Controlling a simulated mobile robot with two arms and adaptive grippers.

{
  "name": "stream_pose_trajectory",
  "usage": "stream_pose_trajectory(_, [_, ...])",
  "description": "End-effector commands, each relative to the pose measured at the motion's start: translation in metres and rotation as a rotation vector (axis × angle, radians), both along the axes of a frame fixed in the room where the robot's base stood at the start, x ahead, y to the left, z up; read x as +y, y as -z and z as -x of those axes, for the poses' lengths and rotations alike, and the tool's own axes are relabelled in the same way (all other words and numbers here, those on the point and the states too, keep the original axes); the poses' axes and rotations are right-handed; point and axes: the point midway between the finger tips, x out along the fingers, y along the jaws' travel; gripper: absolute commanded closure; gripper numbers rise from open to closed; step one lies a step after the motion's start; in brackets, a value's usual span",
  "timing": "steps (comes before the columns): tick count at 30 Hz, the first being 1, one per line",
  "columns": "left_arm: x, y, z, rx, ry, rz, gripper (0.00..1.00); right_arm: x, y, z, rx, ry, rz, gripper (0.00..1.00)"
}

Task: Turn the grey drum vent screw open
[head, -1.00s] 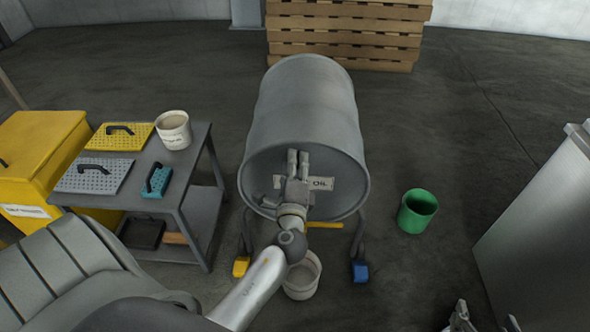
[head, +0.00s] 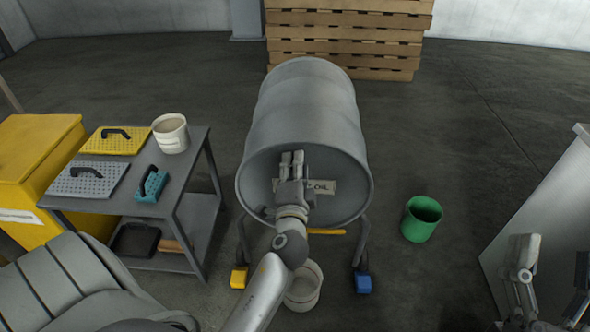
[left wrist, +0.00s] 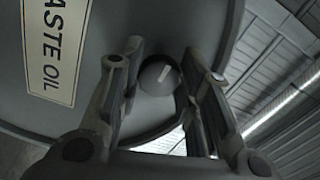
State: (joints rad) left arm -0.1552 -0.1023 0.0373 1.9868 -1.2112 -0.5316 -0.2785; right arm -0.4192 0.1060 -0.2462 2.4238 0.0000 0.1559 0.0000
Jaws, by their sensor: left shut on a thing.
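The grey drum (head: 305,105) lies on its side on a low stand, its round end towards me, with a "WASTE OIL" label (left wrist: 56,45). My left gripper (head: 292,158) is at the upper part of that end and covers part of the label. In the left wrist view, the vent screw (left wrist: 158,76), a round dark knob with a pale mark, sits between the fingers of this gripper, which is shut on it. The screw is hidden in the head view. My right gripper (head: 553,252) is at the lower right, fingers apart and empty, away from the drum.
A pale bucket (head: 304,286) stands below the drum, partly behind my left arm. A green bucket (head: 421,219) stands to the right. A grey cart (head: 192,160) and a yellow cabinet (head: 35,150) are on the left. A pale cabinet (head: 555,200) is on the right.

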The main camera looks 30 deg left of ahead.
Motion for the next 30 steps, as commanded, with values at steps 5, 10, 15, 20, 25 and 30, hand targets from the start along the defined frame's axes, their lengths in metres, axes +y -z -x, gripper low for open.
stream_pose_trajectory(5, [-0.0001,0.0024,0.0005,-0.012,-0.001,0.028,0.92,-0.0004,-0.0077,0.0058,-0.053,-0.002,-0.015,0.32])
stream_pose_trajectory(10, [-0.0002,0.002,0.0005,-0.016,-0.001,0.035,0.92,-0.0007,-0.0103,0.0075,-0.068,-0.004,-0.02,0.32])
stream_pose_trajectory(15, [-0.0002,0.002,0.0005,-0.016,-0.001,0.035,0.92,-0.0007,-0.0105,0.0076,-0.068,-0.004,-0.02,0.32])
stream_pose_trajectory(20, [-0.0002,0.0021,0.0005,-0.016,-0.001,0.035,0.64,-0.0007,-0.0102,0.0075,-0.067,-0.004,-0.019,0.32])
stream_pose_trajectory(25, [-0.0001,0.0015,0.0004,-0.017,0.0,0.033,0.46,-0.0006,-0.0101,0.0074,-0.067,-0.004,-0.019,0.32])
stream_pose_trajectory(30, [-0.0001,0.0008,0.0002,-0.017,0.0,0.032,0.46,-0.0006,-0.0099,0.0073,-0.066,-0.004,-0.019,0.32])
